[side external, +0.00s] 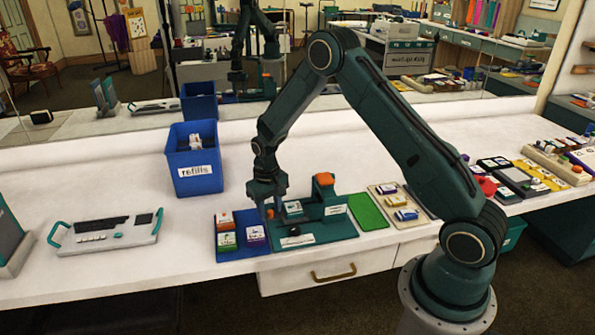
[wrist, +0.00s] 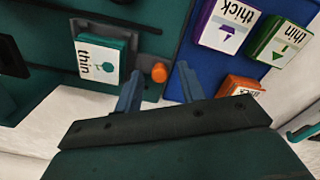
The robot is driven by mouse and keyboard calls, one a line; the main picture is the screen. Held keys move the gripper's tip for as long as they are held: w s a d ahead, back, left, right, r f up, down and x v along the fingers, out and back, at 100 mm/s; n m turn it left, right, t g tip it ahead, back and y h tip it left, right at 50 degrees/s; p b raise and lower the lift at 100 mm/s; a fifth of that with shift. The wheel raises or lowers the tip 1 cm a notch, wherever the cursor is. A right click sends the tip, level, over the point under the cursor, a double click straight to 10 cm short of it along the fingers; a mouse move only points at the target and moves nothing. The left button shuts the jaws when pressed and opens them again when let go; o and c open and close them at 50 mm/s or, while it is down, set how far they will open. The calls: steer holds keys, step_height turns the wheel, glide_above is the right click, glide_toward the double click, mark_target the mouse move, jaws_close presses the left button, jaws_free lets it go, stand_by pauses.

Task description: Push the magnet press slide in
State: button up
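The magnet press (side external: 325,228) is a dark green base on the white table, with an orange-topped post (side external: 325,179) at its back. A teal block labelled "thin" (side external: 292,208) sits on it; it also shows in the wrist view (wrist: 103,57). A small orange knob (wrist: 159,73) stands out at the press's edge, partly hidden by my gripper in the side view. My gripper (wrist: 158,88) is open and low over the press's left side. Its fingers straddle the knob's line, the knob just beyond or between the tips; contact cannot be told. The slide itself is not clearly distinguishable.
A blue tray (side external: 239,252) with orange, green and purple boxes adjoins the press on the left. A blue "refills" bin (side external: 196,185) stands behind it. A green mat (side external: 368,212) and a beige tray (side external: 401,220) lie to the right. A handled console (side external: 105,234) is far left.

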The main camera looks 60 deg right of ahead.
mark_target(286, 207)
jaws_close()
steer(key=shift+s+d, duration=1.65)
steer(key=shift+d, duration=0.05)
jaws_free()
step_height(286, 207, up, 14)
steer(key=shift+a, duration=0.2)
steer(key=shift+f, duration=0.1)
